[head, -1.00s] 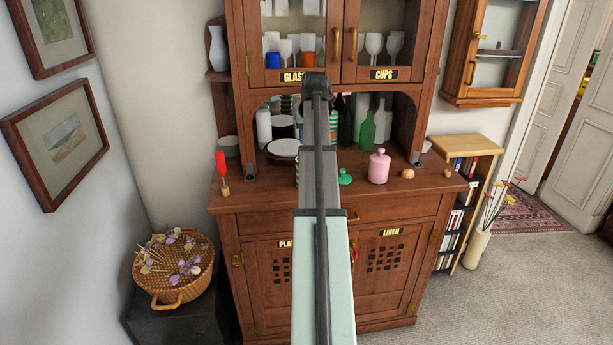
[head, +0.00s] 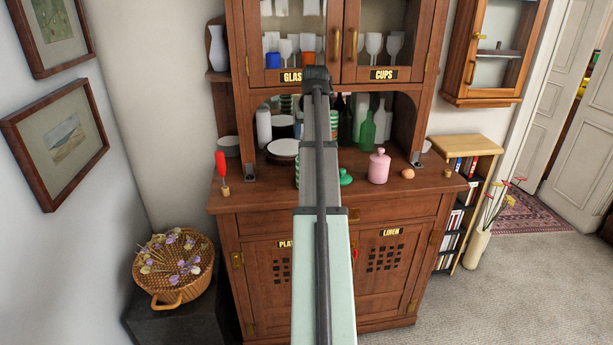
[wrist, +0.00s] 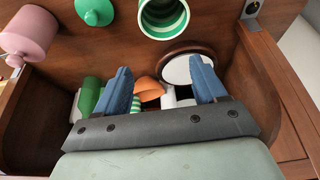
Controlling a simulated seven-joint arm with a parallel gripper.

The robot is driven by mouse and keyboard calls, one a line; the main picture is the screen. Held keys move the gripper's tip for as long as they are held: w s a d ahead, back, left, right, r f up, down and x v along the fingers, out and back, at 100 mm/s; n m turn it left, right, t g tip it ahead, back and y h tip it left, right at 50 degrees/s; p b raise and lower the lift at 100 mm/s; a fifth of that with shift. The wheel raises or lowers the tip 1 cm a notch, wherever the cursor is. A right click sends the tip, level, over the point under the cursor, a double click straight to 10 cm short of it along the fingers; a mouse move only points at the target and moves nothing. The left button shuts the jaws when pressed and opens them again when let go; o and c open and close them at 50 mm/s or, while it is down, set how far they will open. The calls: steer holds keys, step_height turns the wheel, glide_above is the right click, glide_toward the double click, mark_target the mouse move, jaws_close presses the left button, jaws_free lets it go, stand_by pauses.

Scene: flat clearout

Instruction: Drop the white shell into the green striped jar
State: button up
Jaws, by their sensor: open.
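The green striped jar (wrist: 163,18) stands open at the top of the wrist view, beyond my fingertips. In the head view a strip of it (head: 297,172) shows beside my arm, which hides the rest. Its green lid (head: 346,177) lies apart on the counter and also shows in the wrist view (wrist: 96,10). My gripper (wrist: 160,65) has its two blue fingers spread, with nothing held between them. In the head view my arm hides the fingers. I cannot pick out a white shell with certainty; pale and orange shapes show between the fingers, farther back.
A pink lidded jar (head: 379,167) and a small orange-brown object (head: 408,174) stand on the counter right of the lid. A plate stack (head: 283,148) is left of my arm. Bottles (head: 366,132) fill the niche, bounded by side panels.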

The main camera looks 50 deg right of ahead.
steer(key=v, duration=1.1)
steer(key=shift+r, duration=0.35)
steer(key=shift+s+a, duration=0.1)
steer(key=s+a+f+g, duration=0.1)
steer(key=a+f+g, duration=0.2)
steer(key=a+f, duration=1.25)
steer(key=a+f+n+g+y, duration=0.1)
steer(key=a+f+g, duration=0.2)
steer(key=a+f, duration=1.25)
steer(key=s+a+f+g, duration=0.15)
steer(key=a+f, duration=0.45)
steer(key=f, duration=2)
steer(key=s+a+f+n+g+y, duration=0.15)
steer(key=s+a+f+n, duration=0.4)
steer(key=a+f, duration=0.7)
steer(key=s+a+f+n, duration=0.1)
steer(key=s+a+f, duration=0.3)
steer(key=s, duration=0.4)
steer(key=s+a+f+n+g, duration=0.1)
steer(key=s+a+f, duration=0.4)
steer(key=s, duration=0.3)
steer(key=shift+f+y, duration=0.35)
steer(key=shift+f, duration=0.55)
